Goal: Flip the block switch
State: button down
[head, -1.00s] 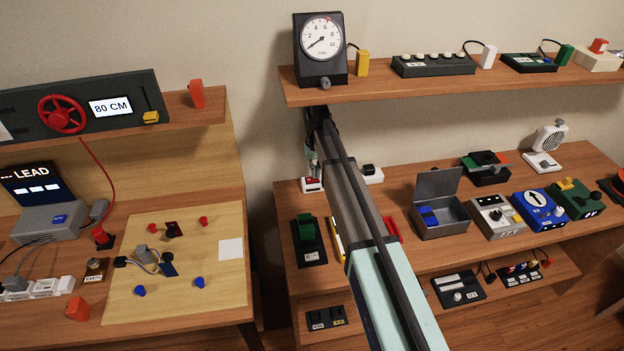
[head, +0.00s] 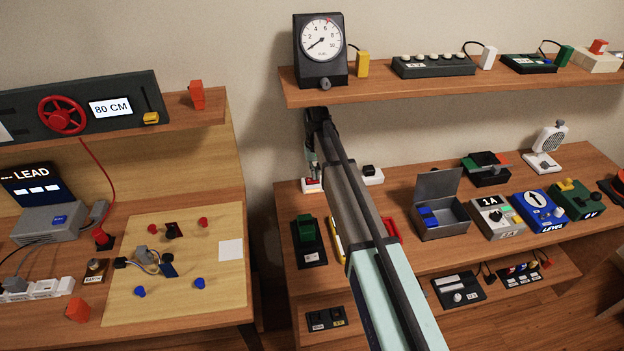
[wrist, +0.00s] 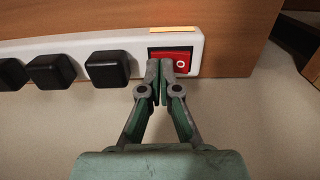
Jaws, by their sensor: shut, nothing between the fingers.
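A white power strip, the block, shows in the wrist view (wrist: 122,43) with several black plugs in it. Its red rocker switch (wrist: 182,64) sits at the right end, with a white O mark on its visible right part. My gripper (wrist: 160,68) is shut and empty. Its fingertips are over the left part of the switch and hide it; I cannot tell whether they touch it. In the head view the strip (head: 372,175) lies at the back left of the right-hand table, with its red switch (head: 312,184) below my gripper (head: 313,165), largely behind my arm.
A shelf (head: 440,85) with a gauge (head: 321,45) hangs above my arm. A green-switch box (head: 308,240) stands in front of the strip. An open grey metal box (head: 440,230) and several devices, including a blue one (head: 537,210), stand to the right.

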jog(key=shift+r+p, duration=1.6)
jog(key=shift+r, duration=1.6)
